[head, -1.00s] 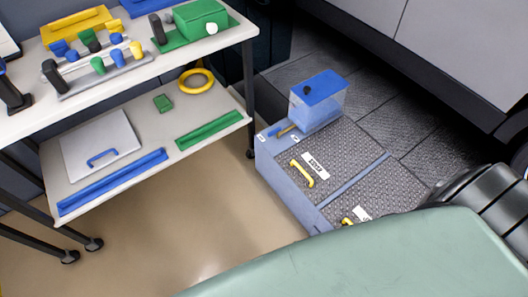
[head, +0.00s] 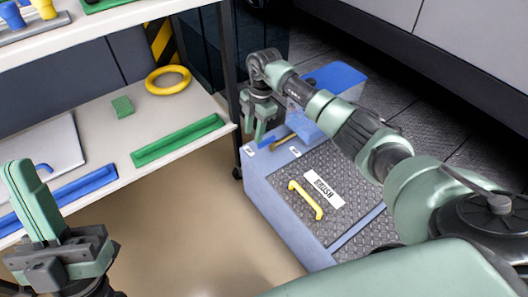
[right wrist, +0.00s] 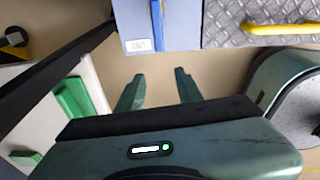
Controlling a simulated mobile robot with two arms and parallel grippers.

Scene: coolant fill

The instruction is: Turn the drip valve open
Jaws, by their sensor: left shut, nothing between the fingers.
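A translucent tank with a blue lid (head: 337,76) stands on the blue-grey cabinet, partly behind my right arm. A brass-coloured spout (head: 283,141) and a blue lever-like bar (head: 270,143) lie at its near left foot, by small white labels; this looks like the drip valve. The blue bar also shows at the top of the right wrist view (right wrist: 157,24). My right gripper (head: 257,130) hangs fingers down just left of the bar, open, with only floor between its fingers (right wrist: 158,88). Contact with the bar cannot be told. My left gripper (head: 32,185) is shut and empty at lower left.
The cabinet (head: 270,200) has a treadplate top with a yellow handle (head: 306,200). A shelf cart (head: 205,103) stands close on the left, its dark post (head: 229,70) near my right gripper. Open floor (head: 190,230) lies in front.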

